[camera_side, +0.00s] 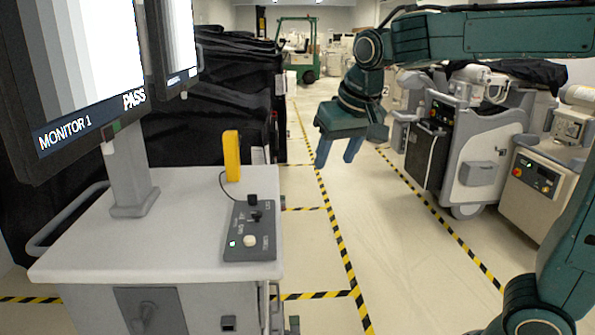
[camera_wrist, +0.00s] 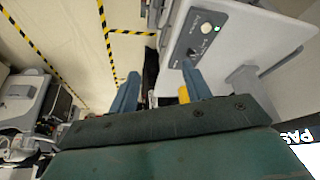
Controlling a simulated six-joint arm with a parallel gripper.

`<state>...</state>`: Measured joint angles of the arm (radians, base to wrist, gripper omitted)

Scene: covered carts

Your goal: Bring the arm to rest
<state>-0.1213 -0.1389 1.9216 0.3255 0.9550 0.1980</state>
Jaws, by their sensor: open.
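My gripper (camera_side: 338,151) hangs over the aisle to the right of the cart, with its two blue fingers spread apart. Nothing is between them in the side view. In the wrist view my gripper (camera_wrist: 160,92) shows its two blue fingers well apart, over the edge of the cart. My green arm reaches in from the right, raised clear of the cart top and the floor.
The grey cart (camera_side: 190,190) carries a monitor (camera_side: 75,60) reading PASS, a control box (camera_side: 250,230) with a lit green lamp, and a yellow block (camera_side: 232,156). Machines (camera_side: 470,140) line the right. A forklift (camera_side: 298,50) stands far back. The taped aisle is clear.

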